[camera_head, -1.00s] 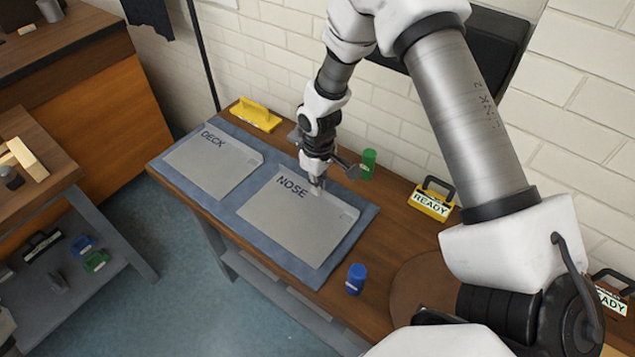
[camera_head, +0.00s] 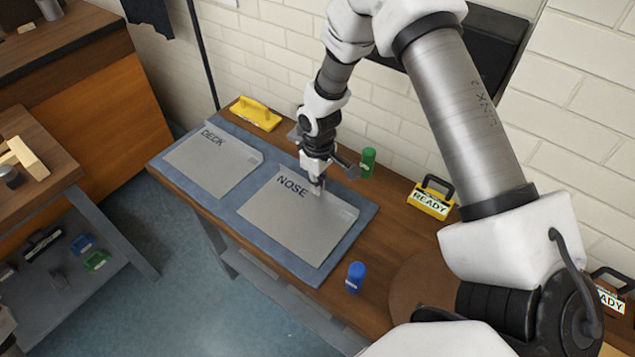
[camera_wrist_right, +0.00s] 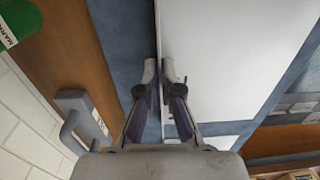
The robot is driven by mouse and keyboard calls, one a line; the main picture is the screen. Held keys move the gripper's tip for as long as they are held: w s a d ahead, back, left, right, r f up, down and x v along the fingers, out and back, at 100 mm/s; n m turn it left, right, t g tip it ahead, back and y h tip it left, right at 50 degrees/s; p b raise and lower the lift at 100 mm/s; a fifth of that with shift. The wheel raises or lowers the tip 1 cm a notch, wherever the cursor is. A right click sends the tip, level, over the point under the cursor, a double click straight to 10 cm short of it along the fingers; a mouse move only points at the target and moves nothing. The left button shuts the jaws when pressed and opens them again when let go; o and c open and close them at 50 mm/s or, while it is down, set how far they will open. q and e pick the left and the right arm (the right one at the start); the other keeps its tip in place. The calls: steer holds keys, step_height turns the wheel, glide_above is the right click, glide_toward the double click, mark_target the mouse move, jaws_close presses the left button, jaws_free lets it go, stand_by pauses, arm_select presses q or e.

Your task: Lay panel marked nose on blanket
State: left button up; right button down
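The grey panel marked NOSE (camera_head: 300,225) lies flat over the right part of the blue blanket (camera_head: 355,232) on the wooden bench. The blanket shows around its edges. My right gripper (camera_head: 317,187) is at the panel's wall-side edge, near the NOSE lettering. In the right wrist view the fingertips (camera_wrist_right: 160,72) sit close together, one on each side of the edge of the panel (camera_wrist_right: 225,60), and appear shut on it. A second grey panel marked DECK (camera_head: 212,165) lies on the blanket's left part, apart from the first. My left gripper is not in view.
A green cylinder (camera_head: 368,162) and a yellow READY block (camera_head: 431,200) stand along the wall side. A yellow handled tool (camera_head: 255,114) is behind the DECK panel. A blue cylinder (camera_head: 355,277) stands near the bench's front edge. A brick wall rises behind.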

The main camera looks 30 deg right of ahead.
stand_by(0.4)
steer(key=c, duration=0.7)
jaws_free()
step_height(320, 180, up, 7)
steer(key=p, duration=0.6)
stand_by(0.3)
